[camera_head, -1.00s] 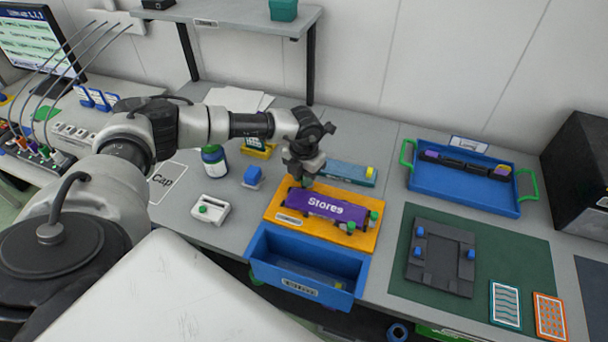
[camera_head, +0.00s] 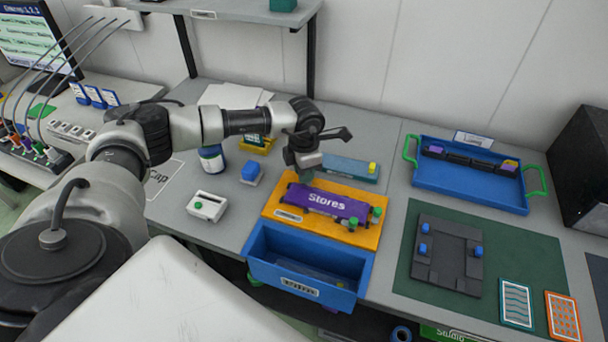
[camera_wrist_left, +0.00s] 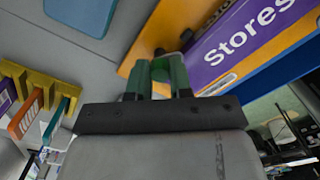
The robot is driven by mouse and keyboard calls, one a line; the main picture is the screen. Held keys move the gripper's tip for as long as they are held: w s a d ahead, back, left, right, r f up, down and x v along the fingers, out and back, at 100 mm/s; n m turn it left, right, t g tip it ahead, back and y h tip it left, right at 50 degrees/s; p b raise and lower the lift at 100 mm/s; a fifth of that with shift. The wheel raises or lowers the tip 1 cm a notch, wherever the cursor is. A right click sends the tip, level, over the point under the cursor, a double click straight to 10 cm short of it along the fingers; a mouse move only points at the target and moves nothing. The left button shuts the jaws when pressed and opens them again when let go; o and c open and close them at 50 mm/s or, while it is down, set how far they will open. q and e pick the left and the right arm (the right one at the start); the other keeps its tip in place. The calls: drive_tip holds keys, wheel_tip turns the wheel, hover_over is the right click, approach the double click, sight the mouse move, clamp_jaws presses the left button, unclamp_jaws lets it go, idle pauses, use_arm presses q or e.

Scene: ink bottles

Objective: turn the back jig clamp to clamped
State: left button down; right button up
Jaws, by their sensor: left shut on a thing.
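The orange jig (camera_head: 282,213) lies on the bench with a purple block lettered "Stores" (camera_head: 327,202) on it. Two green clamp knobs (camera_head: 376,212) and (camera_head: 352,223) show at its right end. My left gripper (camera_head: 305,176) points down at the jig's back left corner. In the left wrist view its jaws are closed around a green clamp knob (camera_wrist_left: 160,70), beside the purple block (camera_wrist_left: 240,45) and at the orange plate's edge (camera_wrist_left: 140,62). The fingers partly hide this knob, and its clamp angle is hard to tell. My right gripper is not in view.
A blue bin (camera_head: 258,271) stands in front of the jig. A teal-grey block (camera_head: 345,168) lies just behind it. A white device (camera_head: 207,206) and a blue-topped item (camera_head: 251,171) stand to the left. A blue tray (camera_head: 455,188) and green mat (camera_head: 405,265) lie right.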

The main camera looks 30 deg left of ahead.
use_arm(q)
drive_tip(key=m+b, duration=0.4)
drive_tip(key=m, duration=0.2)
drive_tip(key=shift+f, duration=0.15)
drive_tip(key=shift+m+b, duration=1.35)
drive_tip(key=shift+m, duration=1.15)
drive_tip(key=shift+r, duration=0.2)
drive_tip(key=c, duration=1)
unclamp_jaws()
wheel_tip(320, 180, up, 11)
drive_tip(key=shift+f+b, duration=0.1)
drive_tip(key=shift+b, duration=0.5)
drive_tip(key=shift+f, duration=0.1)
